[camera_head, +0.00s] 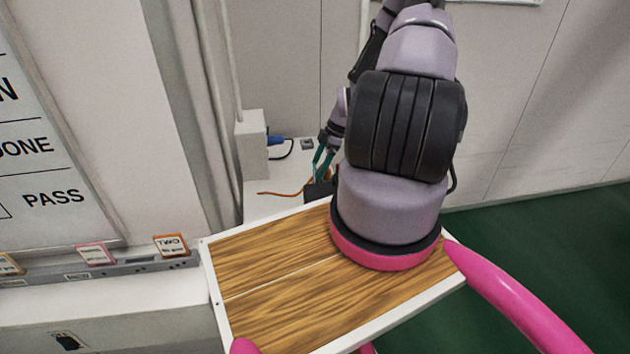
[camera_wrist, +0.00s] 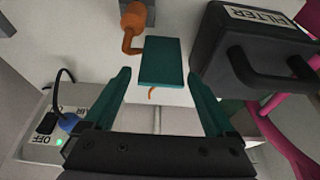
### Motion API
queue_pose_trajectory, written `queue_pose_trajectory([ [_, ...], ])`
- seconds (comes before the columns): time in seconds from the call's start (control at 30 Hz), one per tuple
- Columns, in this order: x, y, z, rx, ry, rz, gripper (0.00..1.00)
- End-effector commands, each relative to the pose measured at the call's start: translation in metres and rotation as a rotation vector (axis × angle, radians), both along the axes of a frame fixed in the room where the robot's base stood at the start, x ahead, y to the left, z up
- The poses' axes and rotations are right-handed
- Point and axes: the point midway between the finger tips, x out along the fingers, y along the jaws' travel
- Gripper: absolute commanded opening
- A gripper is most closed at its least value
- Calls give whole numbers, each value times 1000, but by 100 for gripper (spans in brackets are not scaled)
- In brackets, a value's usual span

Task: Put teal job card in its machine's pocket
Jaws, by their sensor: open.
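The teal job card (camera_wrist: 163,62) shows in the wrist view as a flat rectangle, ahead of and between my fingertips. A thin orange piece shows just below its lower edge. My gripper (camera_wrist: 160,82) is open, its two teal fingers apart, with a visible gap between each finger and the card. In the head view my gripper (camera_head: 322,165) points down beyond my forearm, near the white ledge by the wall. I cannot make out the card there. I cannot tell which pocket belongs to it.
A black box marked FILTER (camera_wrist: 255,45) stands close right of the card. An orange hooked part (camera_wrist: 133,28) is at its upper left. An OFF switch plate (camera_wrist: 42,150) with cable is lower left. Left in the head view, a rail (camera_head: 130,265) holds cards, including TWO (camera_head: 171,245).

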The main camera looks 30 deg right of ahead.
Motion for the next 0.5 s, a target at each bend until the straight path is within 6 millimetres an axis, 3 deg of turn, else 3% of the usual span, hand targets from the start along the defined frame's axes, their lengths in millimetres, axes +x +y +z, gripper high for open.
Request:
queue_pose_trajectory([
  [0.2, 1, 13, -31, 2, 2, 2, 90],
  [0.5, 2, 15, -37, 0, 1, 0, 90],
])
